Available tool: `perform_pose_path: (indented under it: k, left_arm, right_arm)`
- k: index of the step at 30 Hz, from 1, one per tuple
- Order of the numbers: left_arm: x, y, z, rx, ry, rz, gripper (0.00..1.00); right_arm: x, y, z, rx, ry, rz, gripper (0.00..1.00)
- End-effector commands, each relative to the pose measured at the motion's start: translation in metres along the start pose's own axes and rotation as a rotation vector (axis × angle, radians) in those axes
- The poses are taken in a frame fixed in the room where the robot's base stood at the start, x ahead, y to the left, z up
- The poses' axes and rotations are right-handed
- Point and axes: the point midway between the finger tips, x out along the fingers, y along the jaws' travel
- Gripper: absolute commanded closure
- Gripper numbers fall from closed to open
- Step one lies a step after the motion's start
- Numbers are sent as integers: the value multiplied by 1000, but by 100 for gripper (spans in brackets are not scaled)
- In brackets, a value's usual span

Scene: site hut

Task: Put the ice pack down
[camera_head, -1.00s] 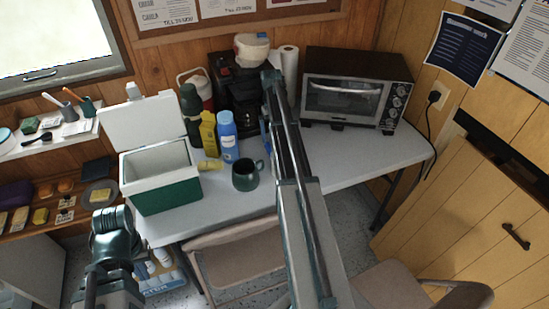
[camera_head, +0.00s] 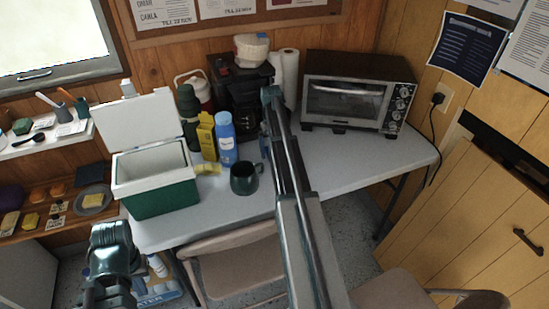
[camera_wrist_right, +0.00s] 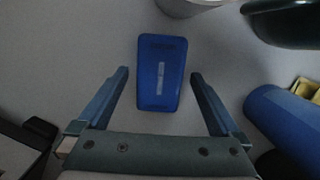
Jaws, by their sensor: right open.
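The blue ice pack (camera_wrist_right: 162,78) lies flat on the pale tabletop (camera_wrist_right: 75,55) in the right wrist view. My right gripper (camera_wrist_right: 158,76) is open, with one finger on each side of the pack and a visible gap to both. In the head view my right arm reaches over the table, and its gripper is hard to make out; the pack is mostly hidden there. My left gripper (camera_head: 110,240) is low at the left, in front of the green and white cooler (camera_head: 165,198), and its jaws cannot be made out. The cooler's lid is open.
A dark green mug (camera_head: 245,179), blue bottle (camera_head: 226,140), yellow carton (camera_head: 207,137) and coffee maker (camera_head: 240,95) stand close to my right arm. A toaster oven (camera_head: 352,95) stands at the back right. The tabletop (camera_head: 345,165) before it is clear. Folding chairs stand in front.

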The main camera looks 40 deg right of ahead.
Motion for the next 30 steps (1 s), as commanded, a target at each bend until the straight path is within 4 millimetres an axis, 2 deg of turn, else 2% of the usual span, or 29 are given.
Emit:
perform_pose_path:
  k: [2,16,17,30]
  left_arm:
    - [-1,0,0,0,0,0,100]
    - [0,0,0,0,0,0,100]
    - [-1,0,0,0,0,0,100]
    - [-5,0,0,0,0,0,100]
  right_arm:
    - [-1,0,0,0,0,0,4]
    - [-1,0,0,0,0,0,88]
    - [-1,0,0,0,0,0,91]
    - [-5,0,1,0,0,0,91]
